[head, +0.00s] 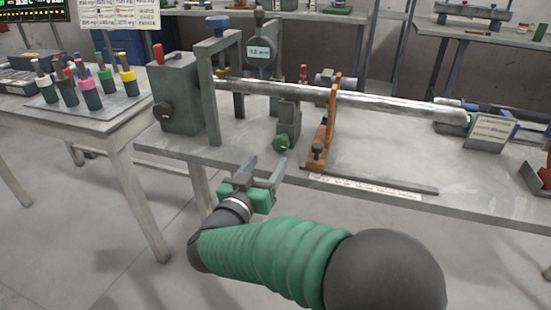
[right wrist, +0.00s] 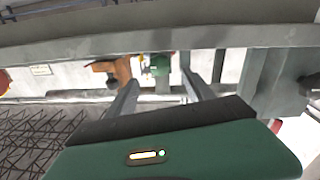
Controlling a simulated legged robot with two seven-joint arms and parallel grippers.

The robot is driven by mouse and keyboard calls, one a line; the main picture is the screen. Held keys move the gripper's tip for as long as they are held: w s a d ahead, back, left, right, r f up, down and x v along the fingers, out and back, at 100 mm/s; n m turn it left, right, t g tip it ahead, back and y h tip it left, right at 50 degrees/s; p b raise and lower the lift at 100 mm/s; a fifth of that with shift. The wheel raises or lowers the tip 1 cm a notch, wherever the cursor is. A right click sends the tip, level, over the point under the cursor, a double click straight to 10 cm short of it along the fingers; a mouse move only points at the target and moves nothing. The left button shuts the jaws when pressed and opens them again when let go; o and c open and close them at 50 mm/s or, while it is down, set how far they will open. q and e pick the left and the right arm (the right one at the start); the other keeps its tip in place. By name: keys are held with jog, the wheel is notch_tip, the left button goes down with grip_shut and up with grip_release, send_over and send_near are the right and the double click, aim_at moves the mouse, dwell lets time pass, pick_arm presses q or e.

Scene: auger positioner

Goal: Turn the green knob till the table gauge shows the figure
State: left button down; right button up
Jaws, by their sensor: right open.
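The green knob (head: 281,143) sticks out at the front of a small grey block on the bench, below a long metal bar. It also shows in the right wrist view (right wrist: 160,65), in line with the gap between my fingers. The dark gauge (head: 260,52) hangs behind the bar; its small pale display is too small to read surely. My right gripper (head: 262,168) is open and empty, in front of the bench's front edge. It is short of the knob and apart from it. My left gripper is out of view.
An orange bracket (head: 323,135) supports the bar (head: 385,103) just right of the knob. A grey frame (head: 211,95) and block stand left. A card (head: 492,132) with unreadable print stands right. A side table (head: 110,122) at left holds several coloured-collar tools. The bench edge lies near my gripper.

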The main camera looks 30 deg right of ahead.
aim_at(278, 146)
jog(key=b+x, duration=0.2)
jog(key=x, duration=0.5)
jog(key=shift+f, duration=0.1)
jog(key=shift+w+d, duration=0.2)
grip_shut()
